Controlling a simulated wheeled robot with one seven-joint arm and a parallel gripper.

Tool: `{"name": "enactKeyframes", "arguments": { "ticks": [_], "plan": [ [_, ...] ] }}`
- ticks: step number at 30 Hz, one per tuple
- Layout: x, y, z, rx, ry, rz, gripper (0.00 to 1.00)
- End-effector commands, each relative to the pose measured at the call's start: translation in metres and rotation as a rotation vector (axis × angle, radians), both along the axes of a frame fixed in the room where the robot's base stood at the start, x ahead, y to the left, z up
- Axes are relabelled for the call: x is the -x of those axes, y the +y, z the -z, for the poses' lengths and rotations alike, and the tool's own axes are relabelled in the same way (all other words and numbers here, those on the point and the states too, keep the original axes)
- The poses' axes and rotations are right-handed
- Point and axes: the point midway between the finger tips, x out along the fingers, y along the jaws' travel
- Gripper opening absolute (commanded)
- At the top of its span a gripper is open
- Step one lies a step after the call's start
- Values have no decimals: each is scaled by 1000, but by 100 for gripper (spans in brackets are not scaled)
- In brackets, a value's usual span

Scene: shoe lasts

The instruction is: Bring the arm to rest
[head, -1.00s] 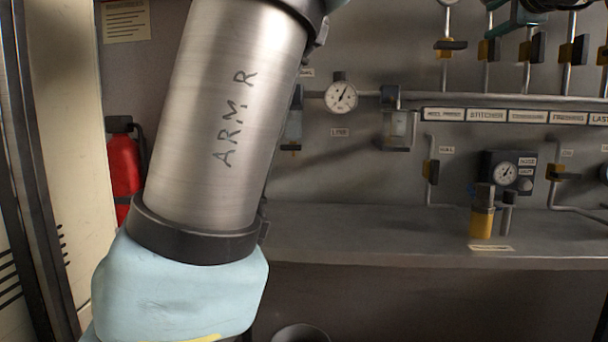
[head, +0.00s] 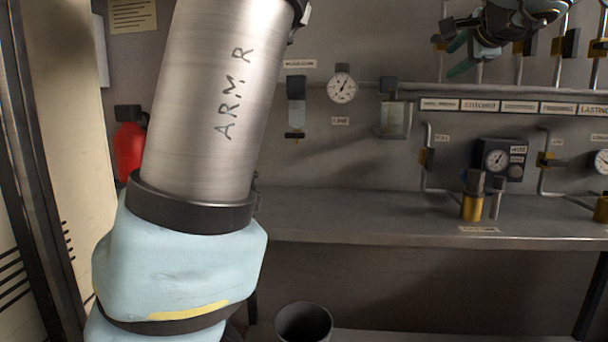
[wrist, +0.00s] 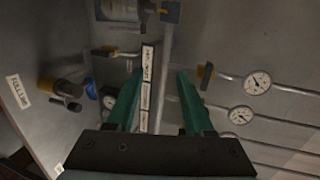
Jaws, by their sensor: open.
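My arm (head: 205,100), a silver tube marked "ARM R" with a pale blue joint cover below it, fills the left of the head view. My gripper (head: 459,57) shows at the top right of the head view, in front of the wall piping. In the wrist view its two green fingers (wrist: 157,90) stand apart with nothing between them. The wall pipes and the label strip show beyond the fingers. The upper links between the tube and the gripper are out of the head view.
A metal bench (head: 400,215) runs along the wall, with a yellow-based fitting (head: 472,206) on it. Gauges (head: 342,88), valves and a labelled pipe rail (head: 500,92) line the wall. A red extinguisher (head: 129,150) hangs behind my arm at left. A dark bin (head: 303,322) stands below.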

Motion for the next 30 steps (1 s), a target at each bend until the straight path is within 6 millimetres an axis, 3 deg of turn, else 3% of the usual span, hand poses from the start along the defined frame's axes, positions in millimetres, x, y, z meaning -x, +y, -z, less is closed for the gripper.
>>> {"name": "enactKeyframes", "arguments": {
  "ticks": [5, 7, 10, 13, 17, 21, 25, 30],
  "plan": [
    [-25, 48, 51, 18, 163, -76, 52],
    [-34, 75, 80, 40, 253, -123, 52],
    [-38, 126, 129, 97, 409, -217, 52],
    [-30, 180, 177, 190, 568, -333, 52],
    [-3, 246, 232, 351, 750, -512, 52],
    [41, 305, 275, 567, 894, -729, 52],
    [85, 344, 302, 773, 967, -929, 52],
    [124, 370, 320, 963, 992, -1118, 52]
  ]
}}
